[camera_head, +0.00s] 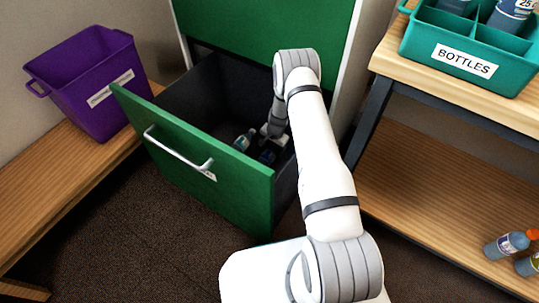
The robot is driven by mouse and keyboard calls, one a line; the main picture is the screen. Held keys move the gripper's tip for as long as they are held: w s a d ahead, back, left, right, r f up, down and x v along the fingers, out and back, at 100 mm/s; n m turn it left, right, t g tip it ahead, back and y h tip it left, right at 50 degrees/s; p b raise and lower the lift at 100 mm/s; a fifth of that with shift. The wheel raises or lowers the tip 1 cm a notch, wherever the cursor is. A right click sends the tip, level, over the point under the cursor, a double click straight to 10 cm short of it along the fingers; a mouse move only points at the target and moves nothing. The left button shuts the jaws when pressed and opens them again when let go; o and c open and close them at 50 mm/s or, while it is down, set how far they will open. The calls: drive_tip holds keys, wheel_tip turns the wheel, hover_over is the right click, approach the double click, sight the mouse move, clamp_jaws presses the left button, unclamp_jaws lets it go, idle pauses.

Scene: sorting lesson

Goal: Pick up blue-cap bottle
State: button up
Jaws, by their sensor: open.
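A green cabinet drawer (190,165) is pulled open, and my arm reaches down into it. My gripper (268,153) is low inside the drawer, open, partly hidden by shadow and by my own wrist. A small bottle (243,141) with a pale teal-blue look lies tilted on the drawer floor, just left of my gripper. A dark bluish shape shows at the fingers, too small and dark to name. I cannot tell whether the fingers touch anything. The caps inside the drawer are too small to make out for certain.
The drawer's front panel and silver handle (178,151) stand close to my arm. A purple bin (88,82) sits on a wooden bench at left. A teal divided crate (425,42) labelled BOTTLES stands on the right shelf unit.

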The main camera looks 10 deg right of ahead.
sight(271, 151)
drive_tip(key=f+b, duration=0.1)
drive_tip(key=f, duration=0.1)
drive_tip(key=w+f+b, duration=0.1)
drive_tip(key=f, duration=0.2)
drive_tip(key=w+f+b, duration=0.1)
drive_tip(key=f+b, duration=0.1)
drive_tip(key=shift+f, duration=0.35)
drive_tip(key=shift+r, duration=0.1)
drive_tip(key=shift+c, duration=0.3)
drive_tip(key=c, duration=1)
drive_tip(key=shift+r, duration=0.1)
